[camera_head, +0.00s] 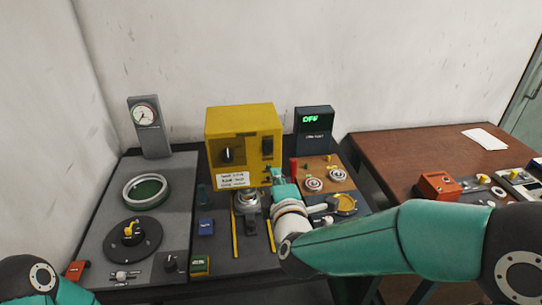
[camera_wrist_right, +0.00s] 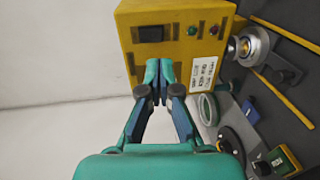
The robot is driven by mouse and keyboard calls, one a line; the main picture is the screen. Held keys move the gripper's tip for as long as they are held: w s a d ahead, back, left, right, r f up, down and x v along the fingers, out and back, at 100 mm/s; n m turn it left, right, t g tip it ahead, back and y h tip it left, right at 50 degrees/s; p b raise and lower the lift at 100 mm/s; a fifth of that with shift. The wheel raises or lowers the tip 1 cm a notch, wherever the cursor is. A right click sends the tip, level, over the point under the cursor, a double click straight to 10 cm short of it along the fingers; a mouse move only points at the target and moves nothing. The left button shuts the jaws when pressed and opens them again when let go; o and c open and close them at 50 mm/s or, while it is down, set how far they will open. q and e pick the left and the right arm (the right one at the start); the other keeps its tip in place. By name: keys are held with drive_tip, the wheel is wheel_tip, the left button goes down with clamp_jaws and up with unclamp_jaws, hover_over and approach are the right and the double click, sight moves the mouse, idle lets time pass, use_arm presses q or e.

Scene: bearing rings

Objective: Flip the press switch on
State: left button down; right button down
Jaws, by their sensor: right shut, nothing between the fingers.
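The yellow press box (camera_head: 243,121) stands at the back of the dark bench. A black switch (camera_head: 267,147) sits on the right of its front face; it also shows in the right wrist view (camera_wrist_right: 151,34). My right gripper (camera_head: 277,176) is shut and empty in front of the box, low and near the switch side. In the wrist view its closed fingertips (camera_wrist_right: 158,72) appear beside the switch, apart from it in the picture; contact with the box cannot be told. Only part of my left arm shows at the lower left; its gripper is out of view.
A dark display (camera_head: 314,120) reads OFF in green beside the box. A gauge (camera_head: 145,115), a ring (camera_head: 145,190) and yellow strips lie around. A brown table (camera_head: 420,150) is at right.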

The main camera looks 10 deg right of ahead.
sight(269, 153)
drive_tip(key=w, duration=0.3)
drive_tip(key=w+p, duration=0.1)
drive_tip(key=w, duration=0.2)
drive_tip(key=w+f+p, duration=0.1)
drive_tip(key=w, duration=0.2)
drive_tip(key=shift+w+f, duration=0.1)
drive_tip(key=shift+w, duration=0.05)
drive_tip(key=shift+w+f+b, duration=0.2)
drive_tip(key=shift+f+b, duration=0.15)
drive_tip(key=shift+b, duration=0.6)
drive_tip(key=shift+r+t, duration=0.3)
